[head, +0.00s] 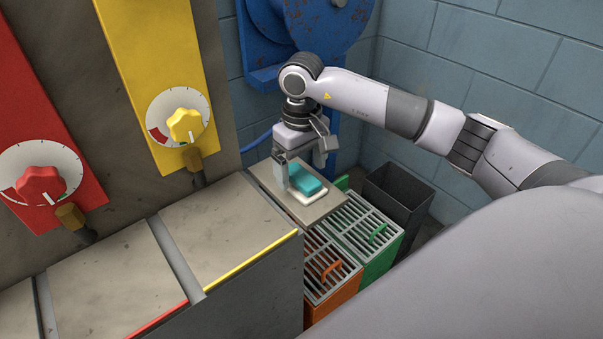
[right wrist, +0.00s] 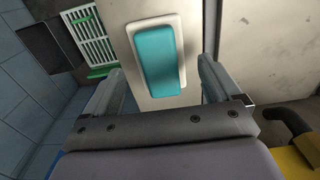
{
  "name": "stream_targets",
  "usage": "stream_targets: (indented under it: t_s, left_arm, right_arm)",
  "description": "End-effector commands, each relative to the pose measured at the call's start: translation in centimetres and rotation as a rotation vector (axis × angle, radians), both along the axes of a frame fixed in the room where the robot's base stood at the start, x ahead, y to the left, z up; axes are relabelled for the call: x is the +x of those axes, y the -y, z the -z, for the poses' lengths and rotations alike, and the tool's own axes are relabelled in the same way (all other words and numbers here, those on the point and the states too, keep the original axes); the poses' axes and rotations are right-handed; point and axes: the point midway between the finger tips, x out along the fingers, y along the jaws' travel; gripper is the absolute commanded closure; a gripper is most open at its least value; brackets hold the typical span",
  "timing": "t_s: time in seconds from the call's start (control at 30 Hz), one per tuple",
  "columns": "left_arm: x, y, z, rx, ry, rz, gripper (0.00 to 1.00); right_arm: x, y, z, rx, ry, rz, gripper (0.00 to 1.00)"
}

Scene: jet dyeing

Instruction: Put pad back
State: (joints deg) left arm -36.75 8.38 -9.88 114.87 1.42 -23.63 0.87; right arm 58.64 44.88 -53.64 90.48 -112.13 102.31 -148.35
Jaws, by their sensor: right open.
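The teal pad (head: 305,180) lies on a white tray (head: 312,196) on a small grey shelf (head: 327,206) beside the machine. My right gripper (head: 298,170) is above the pad, pointing down. In the right wrist view the teal pad (right wrist: 159,58) sits slightly askew on the white tray (right wrist: 181,40), between and ahead of the two open fingers. The gripper (right wrist: 160,85) is open and holds nothing. The pad's near end lies close to the line between the fingertips. My left gripper is not in view.
Orange (head: 330,262) and green (head: 365,228) slatted boxes stand below the shelf, with a dark open bin (head: 398,195) behind them. A grey machine with red (head: 41,185) and yellow (head: 185,125) knobs stands at left. A blue machine part (head: 330,25) is behind my right arm.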

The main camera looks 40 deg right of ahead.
Motion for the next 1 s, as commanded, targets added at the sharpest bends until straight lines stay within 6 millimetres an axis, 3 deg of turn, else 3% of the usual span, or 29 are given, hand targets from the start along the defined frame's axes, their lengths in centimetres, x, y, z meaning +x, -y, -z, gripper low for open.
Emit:
stream_targets:
  t_s: [0.2, 0.4, 0.6, 1.0]
  left_arm:
    - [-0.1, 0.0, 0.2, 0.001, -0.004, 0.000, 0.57]
    - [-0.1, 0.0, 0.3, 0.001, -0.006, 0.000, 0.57]
    - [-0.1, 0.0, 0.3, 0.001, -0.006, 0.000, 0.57]
    - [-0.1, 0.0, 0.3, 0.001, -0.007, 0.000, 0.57]
  right_arm:
    - [0.1, 0.0, -5.2, -0.001, 0.006, 0.000, 0.09]
    - [0.0, 0.0, -8.4, 0.000, 0.002, 0.000, 0.09]
    - [0.0, 0.0, -9.6, 0.000, -0.001, 0.001, 0.09]
    - [0.0, 0.0, -9.7, 0.000, 0.000, 0.000, 0.09]
